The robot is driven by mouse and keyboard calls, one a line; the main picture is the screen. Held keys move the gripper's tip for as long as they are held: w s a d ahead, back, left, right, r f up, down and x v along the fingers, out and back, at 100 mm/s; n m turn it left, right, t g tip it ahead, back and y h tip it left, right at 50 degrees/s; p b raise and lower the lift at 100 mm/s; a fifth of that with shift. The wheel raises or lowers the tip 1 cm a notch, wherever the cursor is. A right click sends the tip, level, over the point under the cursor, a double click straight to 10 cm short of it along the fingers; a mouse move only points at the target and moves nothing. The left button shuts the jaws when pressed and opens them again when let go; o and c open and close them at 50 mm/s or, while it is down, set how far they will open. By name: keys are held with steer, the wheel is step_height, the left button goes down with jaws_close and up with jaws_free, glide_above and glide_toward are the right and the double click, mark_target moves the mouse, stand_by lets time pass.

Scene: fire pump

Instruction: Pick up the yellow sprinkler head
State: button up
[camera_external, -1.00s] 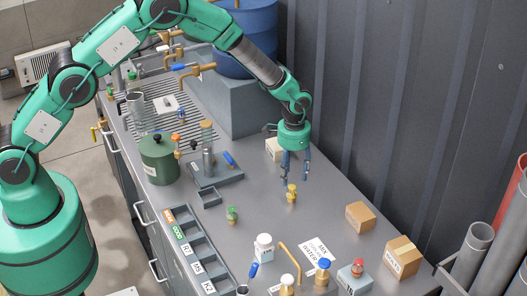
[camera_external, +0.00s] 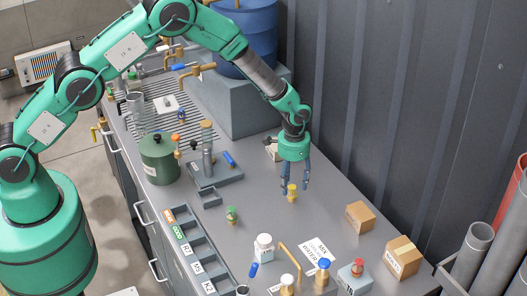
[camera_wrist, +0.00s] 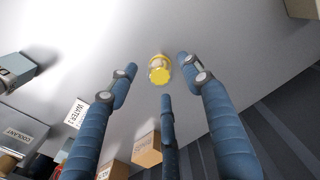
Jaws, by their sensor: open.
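The yellow sprinkler head (camera_external: 291,193) stands on the grey worktop, a small yellow piece with a brass-coloured part. In the wrist view the sprinkler head (camera_wrist: 159,70) shows from above, between and just beyond the tips of my blue fingers. My gripper (camera_external: 296,184) points down over it, with the fingers spread and nothing between them. In the wrist view my gripper (camera_wrist: 158,82) has one finger on each side of the sprinkler head and a third finger nearer the camera. I see no clear contact.
Two cardboard boxes (camera_external: 360,217) (camera_external: 402,256) sit to the right. A green sprinkler head (camera_external: 231,215) stands to the left near a labelled tray (camera_external: 188,249). A white bottle (camera_external: 264,247) and a brass pipe (camera_external: 289,259) are in front. The corrugated wall (camera_external: 400,110) rises behind.

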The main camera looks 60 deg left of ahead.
mark_target(292, 186)
steer(key=shift+f, duration=1.6)
jaws_close()
